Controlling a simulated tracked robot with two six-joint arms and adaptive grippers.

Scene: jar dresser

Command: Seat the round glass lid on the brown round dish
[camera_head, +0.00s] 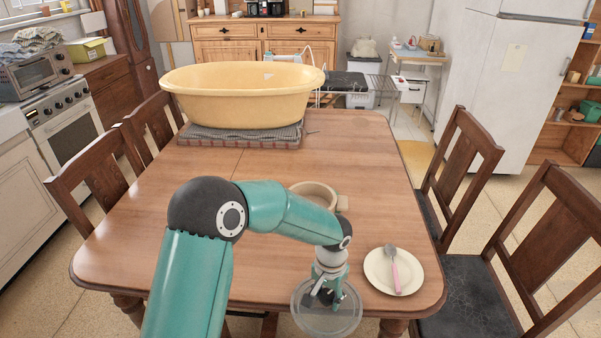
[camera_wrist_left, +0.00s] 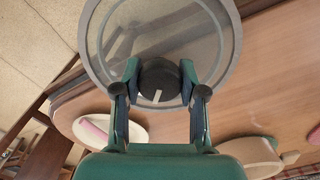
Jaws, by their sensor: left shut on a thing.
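The round glass lid (camera_head: 312,322) is clear with a grey rim and hangs at the table's near edge. My left gripper (camera_head: 328,296) is shut on its dark knob, which also shows between the fingers in the left wrist view (camera_wrist_left: 158,80). The lid (camera_wrist_left: 229,45) looks roughly level in the head view. The brown round dish (camera_head: 318,189) is light tan with side handles and stands on the table beyond the lid, partly hidden by my left arm. The dish also shows at the lower right of the left wrist view (camera_wrist_left: 246,150). My right gripper is not in view.
A cream plate (camera_head: 376,273) with a pink-handled utensil (camera_head: 394,271) lies right of the lid. A large yellow tub (camera_head: 240,98) stands on a cloth-covered base (camera_head: 240,139) at the table's far end. Chairs line both sides. The table's middle (camera_head: 250,165) is clear.

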